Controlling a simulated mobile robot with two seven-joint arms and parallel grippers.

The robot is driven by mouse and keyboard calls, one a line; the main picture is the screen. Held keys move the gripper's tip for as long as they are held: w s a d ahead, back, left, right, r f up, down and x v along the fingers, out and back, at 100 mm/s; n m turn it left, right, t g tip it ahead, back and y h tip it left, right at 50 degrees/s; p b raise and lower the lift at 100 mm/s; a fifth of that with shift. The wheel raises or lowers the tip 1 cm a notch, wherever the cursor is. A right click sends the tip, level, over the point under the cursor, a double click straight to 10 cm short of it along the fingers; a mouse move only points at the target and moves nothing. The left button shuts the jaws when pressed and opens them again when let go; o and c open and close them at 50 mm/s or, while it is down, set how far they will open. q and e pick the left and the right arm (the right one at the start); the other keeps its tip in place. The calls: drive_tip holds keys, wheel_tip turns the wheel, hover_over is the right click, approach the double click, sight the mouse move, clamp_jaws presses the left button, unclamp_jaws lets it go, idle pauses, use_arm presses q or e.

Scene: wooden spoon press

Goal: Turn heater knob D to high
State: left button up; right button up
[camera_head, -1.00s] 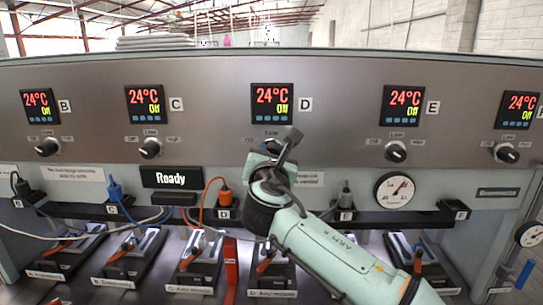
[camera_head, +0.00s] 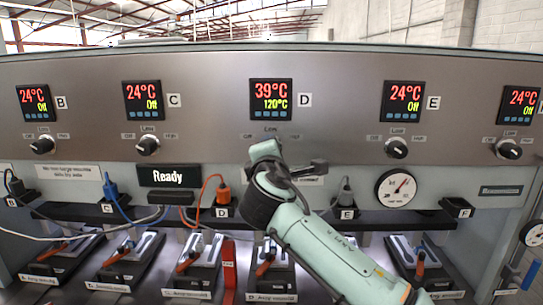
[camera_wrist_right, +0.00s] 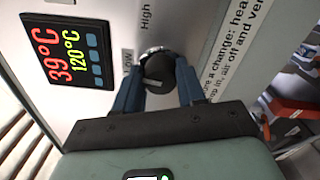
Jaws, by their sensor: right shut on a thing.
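Heater display D (camera_head: 271,99) reads 39°C in red with 120°C in yellow below; it also shows in the right wrist view (camera_wrist_right: 68,52). Heater knob D (camera_wrist_right: 158,72) is a black round knob below that display, between the two blue fingers of my right gripper (camera_wrist_right: 157,88). The right gripper is shut on the knob. In the wrist view, "Low" is printed left of the knob and "High" above it. In the head view my right gripper (camera_head: 267,150) hides the knob. My left gripper is not in view.
Displays B (camera_head: 35,103), C (camera_head: 143,101) and E (camera_head: 403,103) read 24°C and Off, with black knobs below them. A "Ready" screen (camera_head: 172,175) and a round gauge (camera_head: 396,188) flank my arm. Cables and several press stations lie below.

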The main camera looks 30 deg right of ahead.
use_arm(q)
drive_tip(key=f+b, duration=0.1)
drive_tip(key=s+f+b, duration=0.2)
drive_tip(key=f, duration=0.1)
use_arm(e)
drive_tip(key=m, duration=1)
drive_tip(key=shift+f, duration=0.15)
drive_tip(key=shift+m, duration=0.4)
drive_tip(key=o, duration=1.1)
drive_tip(key=shift+c, duration=0.2)
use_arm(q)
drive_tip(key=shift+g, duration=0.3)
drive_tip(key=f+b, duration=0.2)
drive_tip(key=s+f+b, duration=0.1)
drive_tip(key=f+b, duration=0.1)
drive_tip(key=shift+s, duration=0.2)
use_arm(e)
drive_tip(key=v, duration=1.3)
drive_tip(key=shift+s, duration=0.2)
